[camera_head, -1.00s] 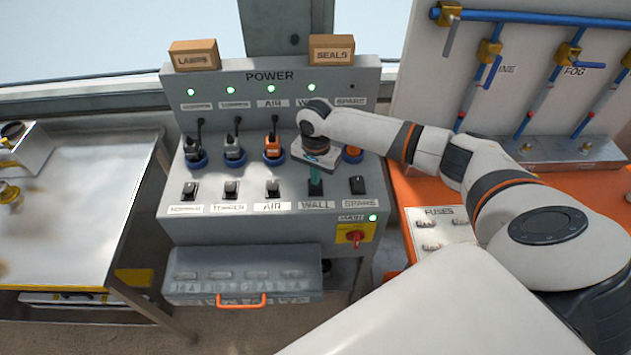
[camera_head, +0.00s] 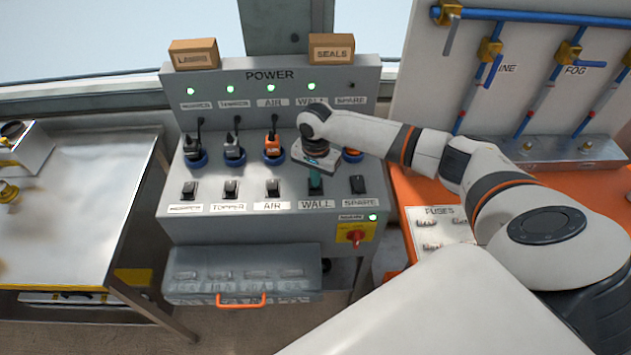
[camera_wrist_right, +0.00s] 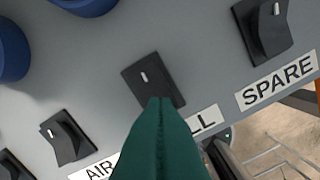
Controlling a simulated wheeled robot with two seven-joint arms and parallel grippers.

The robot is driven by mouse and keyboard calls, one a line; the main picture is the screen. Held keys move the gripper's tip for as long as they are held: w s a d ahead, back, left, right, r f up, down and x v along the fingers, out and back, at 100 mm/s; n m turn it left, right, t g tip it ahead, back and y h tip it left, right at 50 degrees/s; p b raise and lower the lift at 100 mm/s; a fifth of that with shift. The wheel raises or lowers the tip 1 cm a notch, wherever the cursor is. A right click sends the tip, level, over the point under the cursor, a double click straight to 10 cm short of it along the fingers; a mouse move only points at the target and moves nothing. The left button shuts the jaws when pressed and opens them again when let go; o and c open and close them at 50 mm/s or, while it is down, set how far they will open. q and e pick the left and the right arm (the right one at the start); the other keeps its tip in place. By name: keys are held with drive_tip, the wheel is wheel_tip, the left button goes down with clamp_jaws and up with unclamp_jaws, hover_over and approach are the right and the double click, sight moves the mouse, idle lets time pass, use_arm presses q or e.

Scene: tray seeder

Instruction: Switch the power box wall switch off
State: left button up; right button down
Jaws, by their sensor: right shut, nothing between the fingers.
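The grey power box (camera_head: 240,225) has a row of black rocker switches, with the wall switch (camera_head: 316,191) above the WALL label (camera_head: 317,204). In the right wrist view the wall switch (camera_wrist_right: 150,80) is black with a small white mark, and its lower part is hidden behind the green fingers. My right gripper (camera_head: 316,180) is shut and empty, pointing down at the wall switch. In the wrist view its fingertips (camera_wrist_right: 161,102) overlap the switch's lower edge; I cannot tell whether they touch. The wall lamp (camera_head: 311,87) is lit green. My left gripper is not in view.
The air switch (camera_head: 273,187) and spare switch (camera_head: 358,184) sit on either side. Plugs stand behind the switches, including the orange air plug (camera_head: 273,147). A red main knob (camera_head: 355,236) is below right. Boxes marked LAMPS (camera_head: 194,54) and SEALS (camera_head: 331,48) sit on top.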

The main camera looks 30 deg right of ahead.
drive_tip(key=shift+s+f, duration=0.15)
drive_tip(key=shift+f, duration=0.35)
idle(0.3)
drive_tip(key=shift+r+p, duration=0.95)
drive_tip(key=shift+p, duration=0.25)
drive_tip(key=shift+r+p, duration=0.9)
drive_tip(key=shift+p, duration=0.1)
wheel_tip(320, 180, up, 3)
drive_tip(key=p, duration=0.4)
drive_tip(key=shift+r, duration=0.2)
drive_tip(key=shift+f, duration=0.1)
